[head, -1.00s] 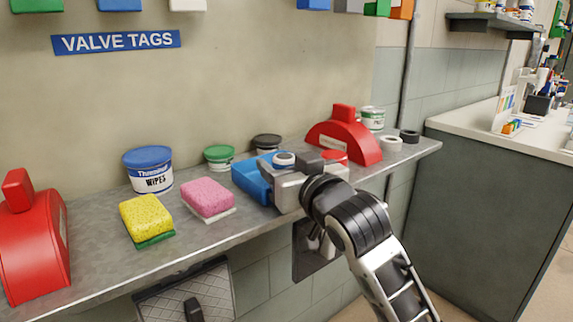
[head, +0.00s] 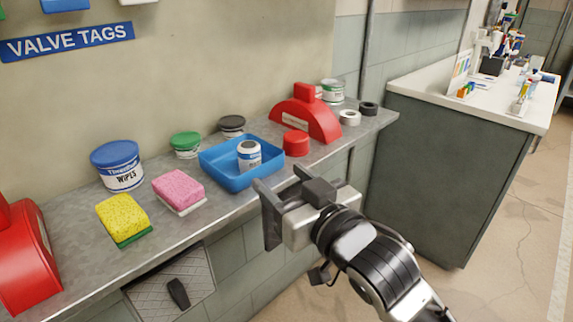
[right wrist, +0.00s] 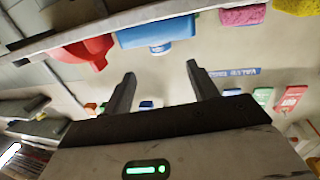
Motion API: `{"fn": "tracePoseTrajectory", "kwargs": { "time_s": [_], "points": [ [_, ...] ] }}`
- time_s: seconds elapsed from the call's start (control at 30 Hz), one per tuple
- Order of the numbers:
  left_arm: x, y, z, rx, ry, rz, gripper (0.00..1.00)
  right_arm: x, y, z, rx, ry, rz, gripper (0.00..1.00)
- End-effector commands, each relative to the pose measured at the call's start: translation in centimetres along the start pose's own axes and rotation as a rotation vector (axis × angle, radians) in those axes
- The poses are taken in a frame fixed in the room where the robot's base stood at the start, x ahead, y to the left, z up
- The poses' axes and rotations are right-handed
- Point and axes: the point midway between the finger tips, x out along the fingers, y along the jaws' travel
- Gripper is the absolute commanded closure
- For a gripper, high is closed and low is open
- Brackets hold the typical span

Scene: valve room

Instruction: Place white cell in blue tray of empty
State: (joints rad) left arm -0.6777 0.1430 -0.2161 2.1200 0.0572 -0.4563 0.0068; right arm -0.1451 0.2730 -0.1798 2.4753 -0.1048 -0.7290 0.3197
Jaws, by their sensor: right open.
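A small white container with a blue band and dark top (head: 249,155) stands upright inside the blue tray (head: 232,184) on the metal shelf. It appears small in the right wrist view (right wrist: 160,47), against the tray (right wrist: 140,36). I take this container for the white cell; no label confirms it. My right gripper (head: 283,181) is open and empty, just in front of the shelf edge, to the right of and nearer than the tray. Its two fingers stand apart in the right wrist view (right wrist: 161,73), with nothing between them. My left gripper is not in view.
A red round lid or tub (head: 296,143) sits right of the tray, before a red arched block (head: 306,115). A pink sponge (head: 178,188), yellow sponge (head: 122,218) and wipes tub (head: 117,166) stand left. Tape rolls (head: 350,118) lie at the far right end.

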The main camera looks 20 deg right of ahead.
Motion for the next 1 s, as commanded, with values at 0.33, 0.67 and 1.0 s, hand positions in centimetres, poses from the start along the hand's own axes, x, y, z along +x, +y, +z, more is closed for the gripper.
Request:
{"fn": "tracePoseTrajectory", "kwargs": {
  "time_s": [0.33, 0.67, 1.0],
  "points": [
    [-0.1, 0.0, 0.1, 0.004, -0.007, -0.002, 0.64, -0.5, -0.5, 4.2, 0.002, -0.087, -0.013, 0.42],
    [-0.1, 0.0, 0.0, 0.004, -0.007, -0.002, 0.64, -9.2, -4.7, 25.2, 0.041, -0.526, -0.099, 0.42],
    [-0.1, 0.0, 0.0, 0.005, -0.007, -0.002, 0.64, -12.3, -5.8, 28.9, 0.05, -0.607, -0.117, 0.42]
  ]
}}
